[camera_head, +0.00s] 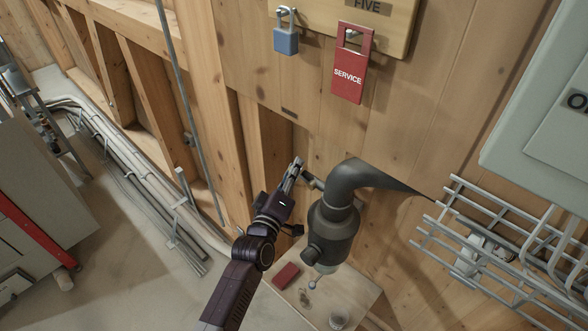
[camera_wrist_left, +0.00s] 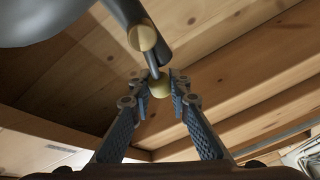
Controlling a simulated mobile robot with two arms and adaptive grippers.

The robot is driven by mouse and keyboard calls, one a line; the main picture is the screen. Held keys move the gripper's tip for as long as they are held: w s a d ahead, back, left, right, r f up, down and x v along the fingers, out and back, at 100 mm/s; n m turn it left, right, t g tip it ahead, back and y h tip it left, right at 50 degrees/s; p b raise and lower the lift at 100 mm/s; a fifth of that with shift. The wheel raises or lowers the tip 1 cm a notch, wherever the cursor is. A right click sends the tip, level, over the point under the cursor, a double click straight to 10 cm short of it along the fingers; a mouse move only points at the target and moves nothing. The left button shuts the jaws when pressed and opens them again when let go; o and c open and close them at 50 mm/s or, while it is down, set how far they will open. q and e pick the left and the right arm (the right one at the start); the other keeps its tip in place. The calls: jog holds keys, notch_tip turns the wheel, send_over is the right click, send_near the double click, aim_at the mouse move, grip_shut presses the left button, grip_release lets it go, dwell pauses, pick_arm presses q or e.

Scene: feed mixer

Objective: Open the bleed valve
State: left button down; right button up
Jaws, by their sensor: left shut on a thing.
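The bleed valve's short dark lever (camera_head: 312,181) sticks out to the left from a dark grey pipe fitting (camera_head: 334,222) in the head view. My left gripper (camera_head: 296,166) is at the outer end of this lever. In the left wrist view my left gripper (camera_wrist_left: 157,84) is shut on the lever's thin stem with its pale yellow end (camera_wrist_left: 159,88). The stem runs up to a thicker dark rod with a tan end face (camera_wrist_left: 142,38). The exact contact of the fingertips is partly hidden. My right gripper is not in view.
A wooden shelf (camera_head: 352,286) below holds a small red block (camera_head: 286,275). A wire rack (camera_head: 500,247) and a grey box (camera_head: 545,110) are on the right. A blue padlock (camera_head: 286,40) and a red SERVICE tag (camera_head: 352,75) hang above. Wooden studs stand close behind my gripper.

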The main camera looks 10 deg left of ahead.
pick_arm(q)
jog(key=c, duration=2.1)
grip_release()
jog(key=v, duration=1.2)
jog(key=shift+c, duration=0.3)
